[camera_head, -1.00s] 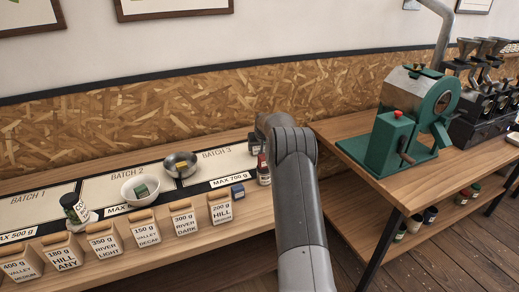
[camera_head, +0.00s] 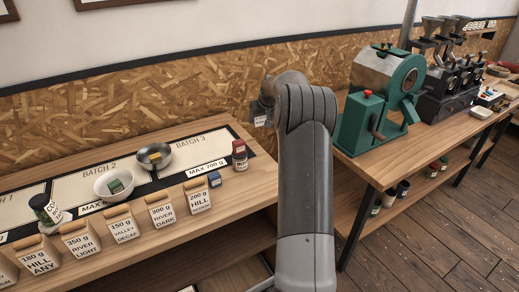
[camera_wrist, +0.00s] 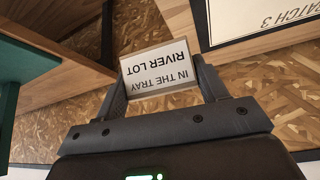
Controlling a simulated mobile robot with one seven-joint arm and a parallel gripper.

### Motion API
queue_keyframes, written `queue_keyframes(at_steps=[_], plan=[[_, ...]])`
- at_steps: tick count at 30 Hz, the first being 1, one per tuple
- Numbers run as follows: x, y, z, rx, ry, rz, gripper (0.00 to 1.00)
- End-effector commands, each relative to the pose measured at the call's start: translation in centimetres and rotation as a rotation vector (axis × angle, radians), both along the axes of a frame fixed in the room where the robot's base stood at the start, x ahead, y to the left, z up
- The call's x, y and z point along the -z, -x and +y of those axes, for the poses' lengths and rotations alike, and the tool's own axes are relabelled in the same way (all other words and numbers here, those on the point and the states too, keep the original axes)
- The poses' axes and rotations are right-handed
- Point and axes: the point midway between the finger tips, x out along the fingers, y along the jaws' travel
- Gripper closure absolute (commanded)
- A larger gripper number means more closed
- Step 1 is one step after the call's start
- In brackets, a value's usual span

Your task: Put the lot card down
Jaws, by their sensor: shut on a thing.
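The lot card (camera_wrist: 160,64) is a white card reading "RIVER LOT" and "IN THE TRAY", upside down in the wrist view. My gripper (camera_wrist: 160,82) is shut on it, one finger at each side edge. In the head view my gripper (camera_head: 262,114) is past the right end of the batch bench, mostly hidden behind my arm. A small pale part of the card (camera_head: 260,121) shows below it. The card is in the air, apart from both benches.
The batch bench (camera_head: 255,192) at left carries labelled bags, a white bowl (camera_head: 114,185), a metal bowl (camera_head: 154,157) and a red-capped bottle (camera_head: 240,155). A green roaster (camera_head: 372,120) stands on the right bench (camera_head: 372,172), with grinders (camera_head: 447,75) beyond. A floor gap separates the benches.

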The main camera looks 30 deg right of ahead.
Motion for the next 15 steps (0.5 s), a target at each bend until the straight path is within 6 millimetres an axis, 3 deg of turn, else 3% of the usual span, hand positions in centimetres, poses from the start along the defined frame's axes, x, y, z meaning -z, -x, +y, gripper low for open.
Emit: queue_keyframes(at_steps=[7,15], plan=[[0.9,5.2,-2.4,-0.09,-0.004,0.0,0.56],[1.3,11.2,-3.4,-0.24,-0.004,-0.001,0.56]])
